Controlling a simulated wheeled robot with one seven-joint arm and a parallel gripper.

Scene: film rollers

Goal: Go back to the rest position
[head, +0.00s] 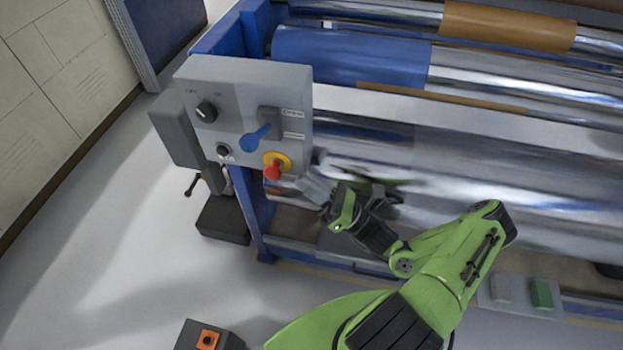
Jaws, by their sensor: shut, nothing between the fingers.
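My green and black arm reaches up from the bottom of the head view. My gripper (311,181) is at the left end of the wrist, shut and empty. It is in front of the film roller machine, just right of the grey control panel (243,75). The red emergency button (272,172) on its yellow base is a little to the left of the fingertips. A gap between the gripper and the button is hard to judge from this view.
The panel also carries a blue lever (256,137) and black knobs. Shiny rollers (480,160) fill the area behind my arm. A box with an orange button (208,340) stands at the bottom. A green button (541,294) is at lower right. Grey floor (110,250) is clear at left.

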